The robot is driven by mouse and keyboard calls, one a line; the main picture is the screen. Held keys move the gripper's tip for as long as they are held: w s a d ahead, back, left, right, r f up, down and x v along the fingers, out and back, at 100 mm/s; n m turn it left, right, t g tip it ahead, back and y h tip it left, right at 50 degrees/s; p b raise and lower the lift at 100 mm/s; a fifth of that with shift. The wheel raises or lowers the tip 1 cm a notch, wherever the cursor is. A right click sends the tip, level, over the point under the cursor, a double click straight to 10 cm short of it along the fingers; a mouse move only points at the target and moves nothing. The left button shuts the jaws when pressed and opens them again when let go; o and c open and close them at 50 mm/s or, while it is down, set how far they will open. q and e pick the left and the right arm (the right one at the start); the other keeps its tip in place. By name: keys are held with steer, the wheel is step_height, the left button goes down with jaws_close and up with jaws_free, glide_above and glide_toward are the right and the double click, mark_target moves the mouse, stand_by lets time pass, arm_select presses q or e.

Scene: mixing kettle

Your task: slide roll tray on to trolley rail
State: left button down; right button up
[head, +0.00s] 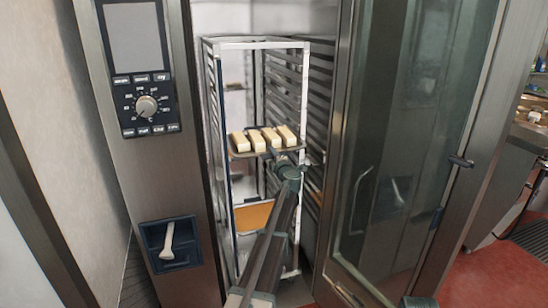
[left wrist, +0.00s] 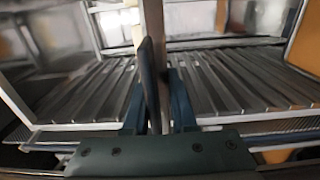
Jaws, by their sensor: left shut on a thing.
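The roll tray (head: 240,154) carries several pale rolls (head: 262,138) and is level at mid height in the trolley's front opening. The trolley (head: 303,100) is a tall metal frame with stacked side rails (head: 283,85), standing inside an open steel cabinet. My left gripper (head: 280,155) is shut on the tray's front rim, right of its middle. In the left wrist view the tray (left wrist: 150,75) shows edge-on between the fingers (left wrist: 157,105). Whether the tray rests on a rail pair cannot be told.
An orange-brown tray (head: 253,217) sits lower in the trolley. The cabinet's glass door (head: 405,130) stands to the right, with a handle. A control panel (head: 141,80) and a blue recess with a white scoop (head: 168,241) are on the left. Red floor shows at lower right.

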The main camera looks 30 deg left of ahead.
arm_select(q)
steer(key=shift+w+a, duration=0.25)
steer(key=shift+a, duration=0.15)
steer(key=shift+x, duration=2.95)
steer(key=shift+f, duration=0.15)
steer(key=shift+c, duration=0.8)
jaws_free()
steer(key=shift+s+d, duration=0.1)
steer(key=shift+d, duration=0.1)
